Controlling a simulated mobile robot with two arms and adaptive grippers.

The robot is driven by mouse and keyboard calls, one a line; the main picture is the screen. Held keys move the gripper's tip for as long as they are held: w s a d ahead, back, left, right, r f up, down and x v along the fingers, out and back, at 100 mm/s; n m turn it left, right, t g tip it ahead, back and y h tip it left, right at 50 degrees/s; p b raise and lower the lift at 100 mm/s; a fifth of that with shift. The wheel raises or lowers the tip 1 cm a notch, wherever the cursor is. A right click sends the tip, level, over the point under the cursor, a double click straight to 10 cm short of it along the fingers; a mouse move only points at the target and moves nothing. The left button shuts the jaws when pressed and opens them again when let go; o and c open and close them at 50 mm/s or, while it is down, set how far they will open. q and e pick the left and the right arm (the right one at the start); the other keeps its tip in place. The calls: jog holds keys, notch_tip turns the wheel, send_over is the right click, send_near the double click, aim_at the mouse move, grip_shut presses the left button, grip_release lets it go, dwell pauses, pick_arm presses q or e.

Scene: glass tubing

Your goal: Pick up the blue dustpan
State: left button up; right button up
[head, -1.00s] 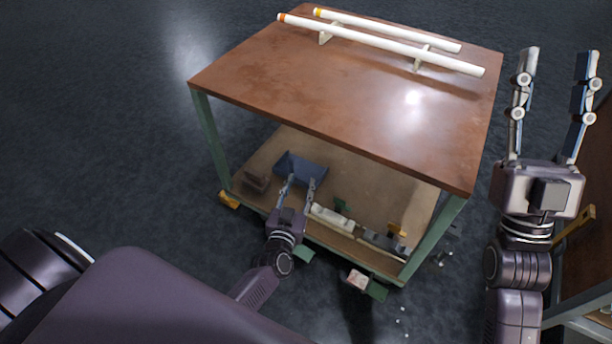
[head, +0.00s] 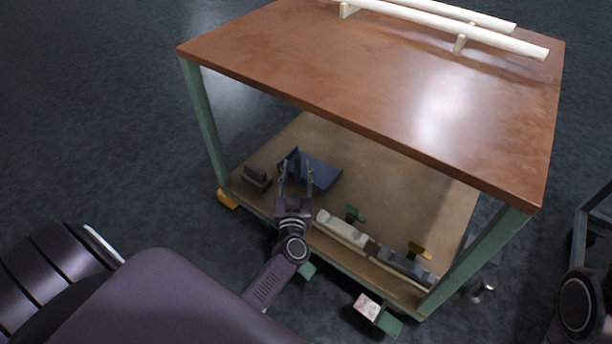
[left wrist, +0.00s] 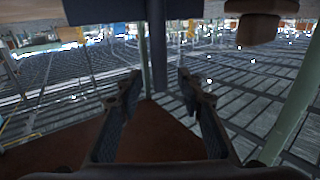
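The blue dustpan (head: 322,172) lies on the lower shelf of the workbench, near its left front part. My left gripper (head: 297,168) reaches in from the front and overlaps the dustpan in the head view. My right gripper is out of view.
The brown tabletop (head: 340,80) overhangs the shelf (head: 400,185), with green legs (head: 203,120) at the corners. A brown block (head: 257,177) lies left of the dustpan. White and grey items (head: 343,230) line the shelf's front edge. Glass tubes (head: 450,22) rest on top.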

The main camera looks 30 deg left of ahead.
aim_at(297, 164)
pick_arm(q)
jog(key=shift+b+x, duration=0.6)
jog(key=shift+x, duration=0.95)
grip_shut()
